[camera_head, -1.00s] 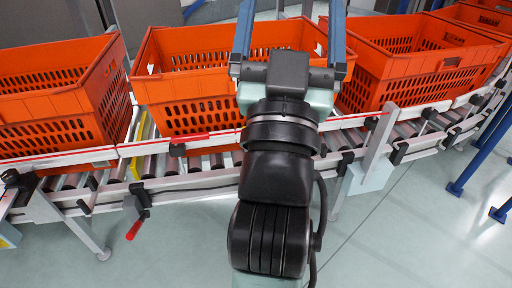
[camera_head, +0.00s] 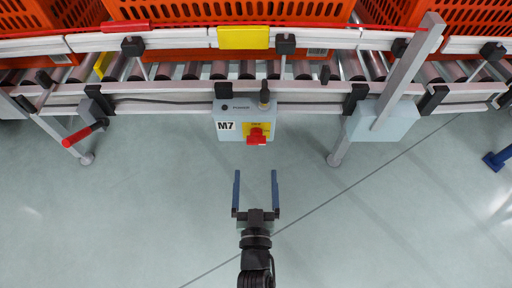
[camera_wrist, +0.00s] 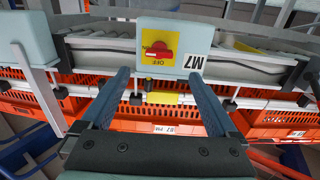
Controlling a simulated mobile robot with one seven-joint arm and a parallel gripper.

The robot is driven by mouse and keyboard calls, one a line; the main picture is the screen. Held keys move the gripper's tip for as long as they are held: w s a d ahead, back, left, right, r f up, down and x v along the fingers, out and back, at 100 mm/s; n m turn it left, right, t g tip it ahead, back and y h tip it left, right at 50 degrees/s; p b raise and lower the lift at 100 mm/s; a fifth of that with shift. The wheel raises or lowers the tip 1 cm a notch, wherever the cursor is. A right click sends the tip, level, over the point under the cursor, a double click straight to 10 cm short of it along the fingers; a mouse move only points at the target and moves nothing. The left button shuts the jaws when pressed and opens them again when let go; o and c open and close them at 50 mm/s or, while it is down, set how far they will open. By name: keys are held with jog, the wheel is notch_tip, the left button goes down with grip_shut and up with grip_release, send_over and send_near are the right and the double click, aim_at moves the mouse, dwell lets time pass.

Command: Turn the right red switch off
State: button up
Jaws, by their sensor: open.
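A red rotary switch (camera_head: 256,136) sits on a yellow plate on a grey box (camera_head: 229,107) marked M7, fixed to the conveyor's front rail. In the wrist view the same switch (camera_wrist: 158,50) shows beyond my fingers, with its handle lying about crosswise on the yellow plate and "OFF" lettering beside it. My gripper (camera_head: 256,176) is open and empty, its two blue fingers pointing at the box, apart from the switch. It also shows in the wrist view (camera_wrist: 157,90), with the switch roughly in line with the gap between the fingers. I see no other red rotary switch.
Orange totes (camera_head: 230,11) stand on the roller conveyor (camera_head: 190,70) behind the box. A red-handled lever (camera_head: 78,135) hangs at the left, and a plain grey box (camera_head: 385,120) is on the right by a support leg. The floor in front is clear.

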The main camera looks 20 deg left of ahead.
aim_at(257, 144)
jog(key=b+x, duration=0.3)
jog(key=x, duration=0.7)
jog(key=shift+d, duration=0.1)
jog(key=c, duration=1.4)
